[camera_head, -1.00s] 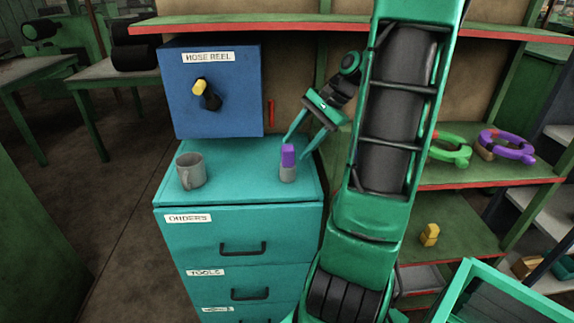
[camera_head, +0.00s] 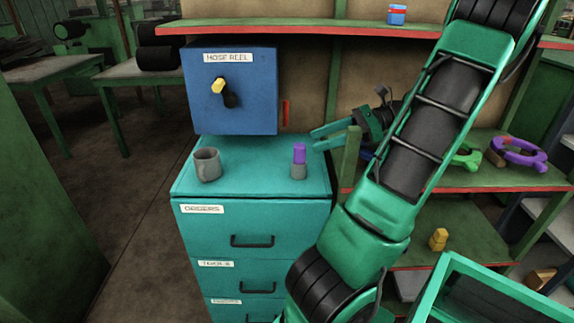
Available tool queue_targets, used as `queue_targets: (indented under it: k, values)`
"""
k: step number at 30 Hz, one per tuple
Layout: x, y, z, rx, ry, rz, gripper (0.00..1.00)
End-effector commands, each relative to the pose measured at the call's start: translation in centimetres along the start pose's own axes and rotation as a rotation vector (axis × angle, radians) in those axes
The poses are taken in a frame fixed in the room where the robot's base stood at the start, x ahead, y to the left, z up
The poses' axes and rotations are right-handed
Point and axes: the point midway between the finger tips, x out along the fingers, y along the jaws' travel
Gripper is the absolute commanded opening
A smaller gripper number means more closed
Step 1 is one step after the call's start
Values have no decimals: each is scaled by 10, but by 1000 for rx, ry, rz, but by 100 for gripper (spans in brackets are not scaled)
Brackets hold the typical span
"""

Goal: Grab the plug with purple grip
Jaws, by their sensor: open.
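The plug with the purple grip (camera_head: 299,154) stands upright on the teal cabinet top, near its right side. Its lower part is grey. My gripper (camera_head: 318,140) is just to the right of the plug, with its teal fingers pointing left toward it. The gripper is open and empty. In the picture the fingertips are apart from the plug; the exact depth gap is hard to tell.
A grey mug (camera_head: 207,164) stands on the left of the teal cabinet (camera_head: 250,187). A blue hose reel box (camera_head: 256,98) stands behind. A green post (camera_head: 350,157) rises near my gripper. Shelves at right hold a purple ring (camera_head: 520,153) and a yellow piece (camera_head: 438,239).

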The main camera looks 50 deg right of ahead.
Motion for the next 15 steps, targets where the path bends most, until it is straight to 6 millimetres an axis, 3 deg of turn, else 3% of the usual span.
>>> queue_targets:
  k: [15]
  values:
    - [53,1,1,12,-6,-3,48]
